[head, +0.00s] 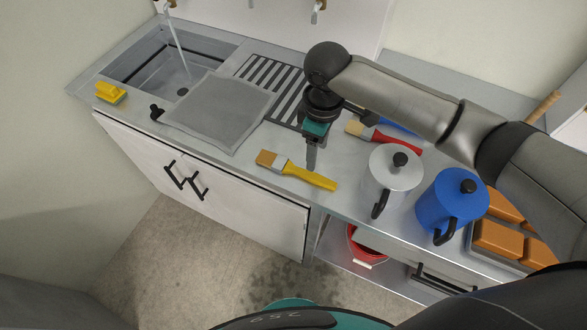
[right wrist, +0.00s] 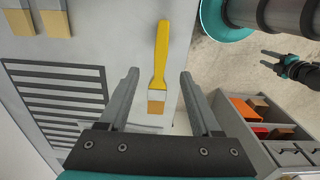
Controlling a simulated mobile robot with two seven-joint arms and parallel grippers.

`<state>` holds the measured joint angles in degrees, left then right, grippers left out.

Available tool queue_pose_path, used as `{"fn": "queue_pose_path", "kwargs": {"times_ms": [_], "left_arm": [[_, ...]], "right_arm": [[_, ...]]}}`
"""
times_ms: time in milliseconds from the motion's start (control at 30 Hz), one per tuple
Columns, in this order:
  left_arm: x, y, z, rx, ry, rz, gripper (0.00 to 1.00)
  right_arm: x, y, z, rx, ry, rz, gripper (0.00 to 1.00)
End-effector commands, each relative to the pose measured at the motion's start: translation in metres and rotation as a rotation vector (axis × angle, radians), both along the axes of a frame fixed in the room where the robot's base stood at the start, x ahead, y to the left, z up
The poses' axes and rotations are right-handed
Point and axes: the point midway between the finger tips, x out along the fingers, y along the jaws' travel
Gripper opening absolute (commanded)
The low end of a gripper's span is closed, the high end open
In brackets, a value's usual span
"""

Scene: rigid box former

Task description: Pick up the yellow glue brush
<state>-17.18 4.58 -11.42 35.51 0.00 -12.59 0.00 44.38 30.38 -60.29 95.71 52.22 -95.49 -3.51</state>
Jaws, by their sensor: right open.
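The yellow glue brush (head: 315,178) lies flat on the steel counter near its front edge, its tan bristles pointing left in the head view. In the right wrist view the brush (right wrist: 161,55) lies ahead, between the lines of the two fingers, bristles toward the gripper. My right gripper (head: 312,165) is open and empty, pointing down over the brush; it also shows in the right wrist view (right wrist: 159,76). It does not visibly hold the brush. My left gripper (right wrist: 264,58) shows small at the right of the right wrist view, its fingers apart and away from the counter.
A red-handled brush (head: 372,136) and a blue-handled brush (head: 398,126) lie behind, partly hidden by my arm. A white pot (head: 396,178) and blue pot (head: 450,205) stand to the right. A grey sheet (head: 222,112), a yellow scrub brush (head: 110,93) and the sink (head: 165,70) are left.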

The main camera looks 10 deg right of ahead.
Motion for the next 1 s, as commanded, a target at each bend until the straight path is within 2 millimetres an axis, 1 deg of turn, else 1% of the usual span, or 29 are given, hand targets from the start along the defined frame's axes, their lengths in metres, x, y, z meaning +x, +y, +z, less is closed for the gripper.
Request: {"fn": "queue_pose_path", "kwargs": {"times_ms": [33,100,200,367,467,600,700,800,1000], "left_arm": [[0.000,0.000,-0.003,0.000,0.000,0.000,0.45],[0.000,0.000,-0.005,0.001,0.000,0.000,0.45],[0.000,0.000,-0.007,0.001,-0.001,0.000,0.45],[0.001,0.000,-0.008,0.001,-0.001,0.000,0.45],[0.001,0.000,-0.010,0.001,-0.001,0.000,0.45],[0.001,0.000,-0.015,0.001,-0.001,0.000,0.45],[0.001,0.000,-0.017,0.001,-0.001,0.000,0.45],[0.001,0.000,-0.017,0.001,-0.001,0.000,0.45],[0.001,0.000,-0.016,0.000,-0.001,-0.001,0.45]], "right_arm": [[-0.001,0.000,-0.013,-0.001,0.003,0.000,0.65],[0.000,0.001,-0.024,0.001,0.002,0.001,0.65],[0.000,0.001,-0.036,0.000,0.000,0.001,0.65],[0.000,0.001,-0.044,0.001,-0.001,0.001,0.65],[-0.001,0.002,-0.057,0.000,0.001,0.001,0.65],[0.000,0.004,-0.079,0.000,0.000,0.001,0.65],[0.000,0.003,-0.089,0.000,-0.001,0.001,0.65],[0.000,0.003,-0.093,0.000,-0.001,0.002,0.65],[0.000,0.003,-0.093,0.001,-0.002,0.002,0.64]]}}
